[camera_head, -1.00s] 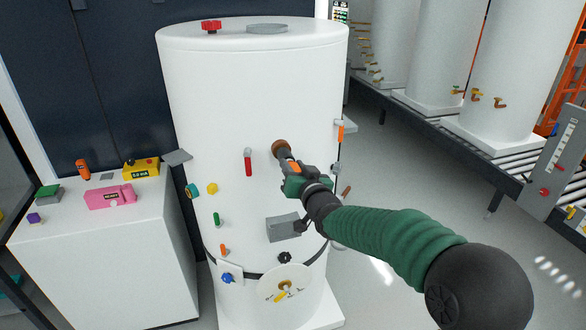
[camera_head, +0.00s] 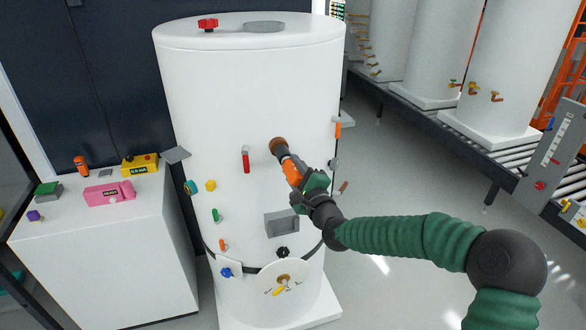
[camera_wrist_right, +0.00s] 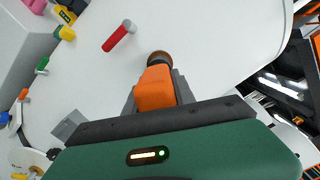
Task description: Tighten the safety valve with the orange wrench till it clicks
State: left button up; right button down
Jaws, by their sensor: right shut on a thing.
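A white tank (camera_head: 240,95) stands in the middle of the head view. A round brown fitting (camera_head: 278,145) sits on its front; I cannot tell for sure whether it is the safety valve. My right gripper (camera_head: 299,177) is shut on the orange wrench (camera_head: 291,168), just below and right of that fitting. In the right wrist view the wrench (camera_wrist_right: 155,88) lies between the dark fingers, its far end at the brown fitting (camera_wrist_right: 159,58). Whether they touch or are only lined up is hard to tell. My left gripper is out of view.
A red handle (camera_head: 246,159) is left of the brown fitting, and a grey box (camera_head: 282,223) is below. Small coloured knobs line the tank's left. An orange handle (camera_head: 338,130) is at its right edge. A white cabinet (camera_head: 105,245) stands left, and a roller conveyor (camera_head: 480,150) runs right.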

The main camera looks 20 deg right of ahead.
jog(key=n, duration=0.4)
jog(key=shift+a+r+n, duration=0.1)
jog(key=shift+r+n, duration=0.15)
jog(key=shift+n, duration=0.05)
jog(key=n+g+b, duration=0.1)
jog(key=n, duration=0.4)
jog(key=shift+a, duration=0.15)
jog(key=n+b, duration=0.1)
jog(key=n, duration=0.2)
jog(key=n+b, duration=0.2)
jog(key=n, duration=0.1)
jog(key=n+h+b, duration=0.1)
jog(key=n+b, duration=0.1)
jog(key=n, duration=0.1)
jog(key=shift+a+r+n, duration=0.2)
jog(key=shift+a+n, duration=0.15)
jog(key=shift+n, duration=0.05)
jog(key=shift+r+n+g+b, duration=0.15)
jog(key=shift+n+g+b, duration=0.2)
jog(key=shift+n, duration=0.25)
jog(key=shift+d+r, duration=0.15)
jog(key=shift+r, duration=0.05)
jog(key=shift+f, duration=0.1)
